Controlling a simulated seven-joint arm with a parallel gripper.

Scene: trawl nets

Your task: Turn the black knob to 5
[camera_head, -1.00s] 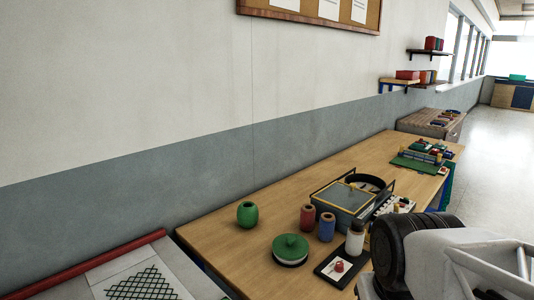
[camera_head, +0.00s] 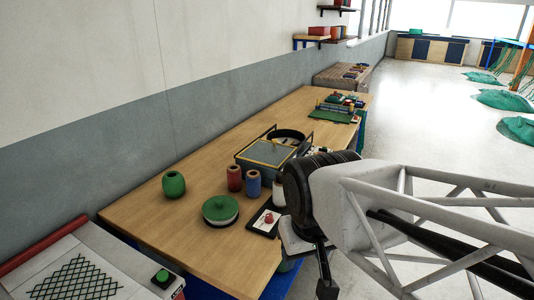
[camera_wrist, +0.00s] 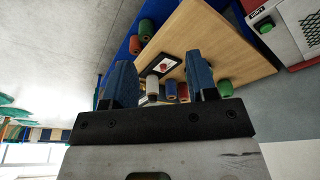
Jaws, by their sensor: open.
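I cannot make out a black knob in either view. A small red knob-like piece (camera_head: 269,217) stands on a white plate with a black border (camera_head: 258,229), near the front edge of the workbench; it also shows in the wrist view (camera_wrist: 163,66). Any numbers on it are too small to read. My gripper (camera_wrist: 158,60) is open and empty in the wrist view, with its two blue fingers apart and the bench beyond them. In the head view my arm reaches in from the right and hides part of the bench's front edge.
The wooden bench (camera_head: 150,215) carries a green jar (camera_head: 174,184), a green-lidded disc (camera_head: 220,209), red (camera_head: 235,178) and blue (camera_head: 253,183) spools and a grey-lidded box (camera_head: 265,153). A white machine with a green button (camera_head: 161,275) stands at lower left.

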